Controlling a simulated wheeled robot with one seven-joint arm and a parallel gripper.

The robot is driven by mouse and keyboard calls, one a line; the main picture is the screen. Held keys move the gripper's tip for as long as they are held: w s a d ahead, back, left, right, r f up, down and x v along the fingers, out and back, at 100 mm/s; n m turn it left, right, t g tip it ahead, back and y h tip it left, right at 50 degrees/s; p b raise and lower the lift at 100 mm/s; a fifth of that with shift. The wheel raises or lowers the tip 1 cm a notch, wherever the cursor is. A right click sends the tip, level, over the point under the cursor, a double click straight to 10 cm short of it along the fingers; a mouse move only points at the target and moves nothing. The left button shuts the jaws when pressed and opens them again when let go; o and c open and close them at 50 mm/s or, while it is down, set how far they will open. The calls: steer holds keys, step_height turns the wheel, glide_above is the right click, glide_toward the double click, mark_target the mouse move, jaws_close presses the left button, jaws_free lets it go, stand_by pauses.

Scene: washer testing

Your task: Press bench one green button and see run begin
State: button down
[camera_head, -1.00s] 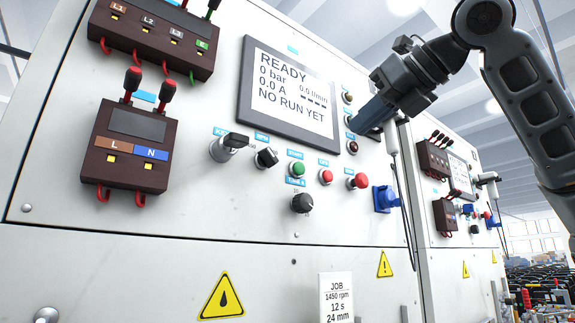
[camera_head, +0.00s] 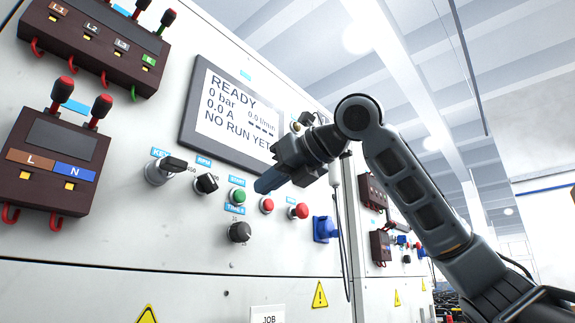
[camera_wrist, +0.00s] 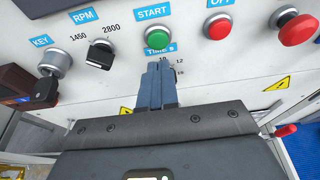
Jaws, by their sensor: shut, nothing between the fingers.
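The green button (camera_head: 237,196) sits on the near bench's white panel, under a START label that is readable in the wrist view, where the button (camera_wrist: 158,38) is just beyond my fingertips. My gripper (camera_head: 262,186) is shut and empty, to the right of the green button in the head view. In the wrist view my gripper (camera_wrist: 160,66) points up toward the button, with a visible gap between them. The display (camera_head: 235,118) reads READY, 0 bar, 0.0 A and NO RUN YET.
A red button (camera_head: 266,205) and a larger red knob (camera_head: 298,211) sit right of the green one. The RPM switch (camera_head: 206,184), key switch (camera_head: 165,170) and timer knob (camera_head: 239,232) are close by. A blue socket (camera_head: 324,229) is further right.

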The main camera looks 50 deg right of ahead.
mark_target(241, 193)
steer(key=shift+w+p, duration=0.4)
steer(key=shift+w, duration=1.75)
steer(key=shift+w+r+p, duration=0.2)
steer(key=shift+w+p, duration=0.45)
steer(key=shift+p, duration=0.2)
steer(key=shift+w+f, duration=0.1)
steer(key=shift+f, duration=0.05)
